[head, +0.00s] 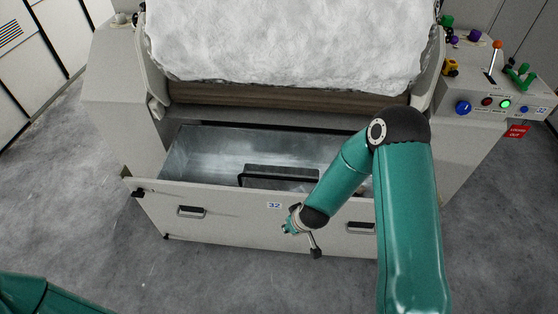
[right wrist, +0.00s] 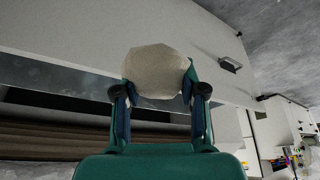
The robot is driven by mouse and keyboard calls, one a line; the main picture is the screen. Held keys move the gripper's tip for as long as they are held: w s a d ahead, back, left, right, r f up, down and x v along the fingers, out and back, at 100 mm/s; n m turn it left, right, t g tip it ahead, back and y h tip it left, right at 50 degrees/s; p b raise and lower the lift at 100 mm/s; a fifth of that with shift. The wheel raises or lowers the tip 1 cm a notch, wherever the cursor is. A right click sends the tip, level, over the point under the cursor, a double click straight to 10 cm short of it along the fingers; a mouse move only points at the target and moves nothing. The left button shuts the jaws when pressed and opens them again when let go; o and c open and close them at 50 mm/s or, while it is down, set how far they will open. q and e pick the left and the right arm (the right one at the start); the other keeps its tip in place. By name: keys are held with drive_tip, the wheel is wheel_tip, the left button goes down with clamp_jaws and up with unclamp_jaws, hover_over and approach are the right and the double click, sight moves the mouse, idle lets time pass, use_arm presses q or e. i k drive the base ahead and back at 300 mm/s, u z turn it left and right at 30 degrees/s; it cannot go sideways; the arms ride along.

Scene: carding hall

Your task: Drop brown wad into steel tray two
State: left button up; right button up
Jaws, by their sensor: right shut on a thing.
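A pale brownish, rounded wad (right wrist: 155,66) sits between the fingertips of my right gripper (right wrist: 160,86) in the right wrist view. The gripper is shut on it. In the head view my right gripper (head: 291,225) is by the front panel of the open drawer, left of the right handle; the wad cannot be made out there. No number two is readable. Part of my left arm shows at bottom left; its gripper is out of view.
A black-edged metal piece (head: 280,178) stands inside the tray. White fibre (head: 290,40) hangs over a brown roller (head: 290,97) behind it. A control box (head: 495,100) with buttons and a lever is at the right. The grey floor in front is clear.

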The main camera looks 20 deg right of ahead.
sight(281, 183)
drive_tip(key=z, duration=0.4)
drive_tip(key=i, duration=1)
drive_tip(key=u, duration=0.4)
